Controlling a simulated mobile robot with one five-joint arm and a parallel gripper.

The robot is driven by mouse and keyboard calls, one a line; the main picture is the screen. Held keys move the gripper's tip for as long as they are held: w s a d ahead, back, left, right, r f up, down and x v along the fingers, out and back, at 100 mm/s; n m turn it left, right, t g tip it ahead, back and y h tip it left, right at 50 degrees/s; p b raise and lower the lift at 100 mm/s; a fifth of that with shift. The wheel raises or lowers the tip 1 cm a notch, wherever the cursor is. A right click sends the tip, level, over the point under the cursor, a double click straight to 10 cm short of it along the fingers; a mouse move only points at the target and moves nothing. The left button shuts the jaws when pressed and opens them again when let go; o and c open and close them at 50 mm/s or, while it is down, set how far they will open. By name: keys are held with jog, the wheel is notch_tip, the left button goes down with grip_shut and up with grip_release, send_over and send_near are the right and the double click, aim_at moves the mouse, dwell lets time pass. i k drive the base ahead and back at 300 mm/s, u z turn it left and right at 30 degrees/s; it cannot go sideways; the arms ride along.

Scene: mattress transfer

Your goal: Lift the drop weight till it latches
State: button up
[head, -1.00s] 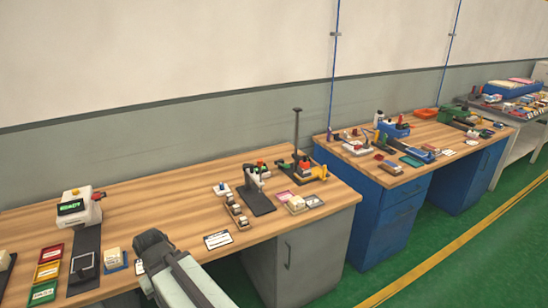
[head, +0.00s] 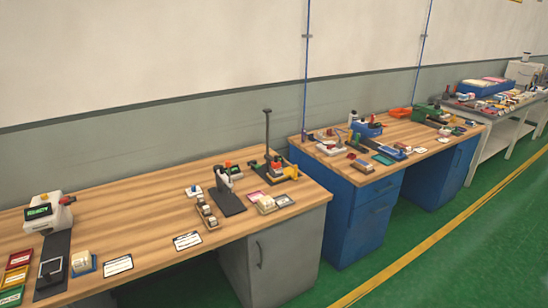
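A tall dark post stand (head: 267,135) is upright near the far right corner of the near wooden bench (head: 130,195). Red and yellow-orange parts sit low around its foot. It looks like the drop-weight rig, but the weight itself is too small to tell apart and I cannot tell whether it is latched. My gripper and arm are not in view.
A grey lever press (head: 229,195) stands just left of the post. A white machine with a green display (head: 40,211) is at the bench's left. Small trays and cards lie between. A blue bench (head: 370,190) stands to the right. The green floor (head: 400,270) in front is clear.

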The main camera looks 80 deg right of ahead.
aim_at(275, 163)
jog(key=z, duration=0.05)
jog(key=k, duration=0.95)
jog(key=z, duration=0.9)
jog(key=i, duration=0.55)
